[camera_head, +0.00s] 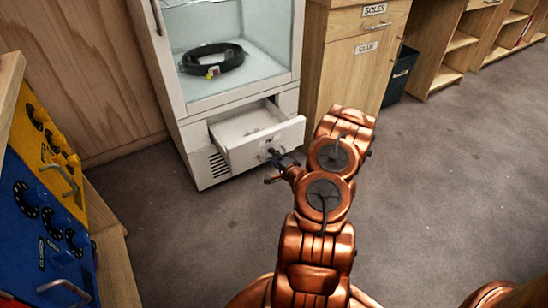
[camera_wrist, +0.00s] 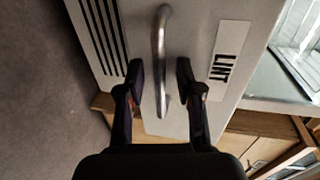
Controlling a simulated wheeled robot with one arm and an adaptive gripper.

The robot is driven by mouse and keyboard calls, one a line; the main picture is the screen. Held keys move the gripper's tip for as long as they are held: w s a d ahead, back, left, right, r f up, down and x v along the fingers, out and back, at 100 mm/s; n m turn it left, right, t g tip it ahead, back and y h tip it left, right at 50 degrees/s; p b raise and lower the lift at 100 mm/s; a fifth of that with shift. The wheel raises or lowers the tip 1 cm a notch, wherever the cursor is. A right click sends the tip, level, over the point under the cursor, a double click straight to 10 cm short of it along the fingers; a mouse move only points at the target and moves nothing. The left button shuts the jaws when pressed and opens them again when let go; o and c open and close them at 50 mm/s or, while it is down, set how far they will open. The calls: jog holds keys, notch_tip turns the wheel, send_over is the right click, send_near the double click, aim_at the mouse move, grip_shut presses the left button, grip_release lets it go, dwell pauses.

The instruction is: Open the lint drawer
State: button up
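The lint drawer (camera_head: 236,151) is a white drawer low in the white cabinet. In the head view it stands pulled well out, and part of its inside shows. In the wrist view its front (camera_wrist: 190,25) carries a LINT label (camera_wrist: 229,53) and a curved metal handle (camera_wrist: 160,45). My gripper (camera_wrist: 160,75) has one finger on each side of the handle, with a small gap visible on both sides. In the head view my gripper (camera_head: 276,167) is at the drawer front, and the handle is hard to make out there.
The white cabinet (camera_head: 172,62) holds a black belt-like loop (camera_head: 226,60) above the drawer. A wooden cabinet (camera_head: 338,75) stands close on the right. A blue and yellow panel (camera_head: 45,190) is at left. Grey floor (camera_head: 440,170) is clear at right.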

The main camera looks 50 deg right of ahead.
jog(key=v, duration=1.2)
dwell(0.4)
dwell(0.6)
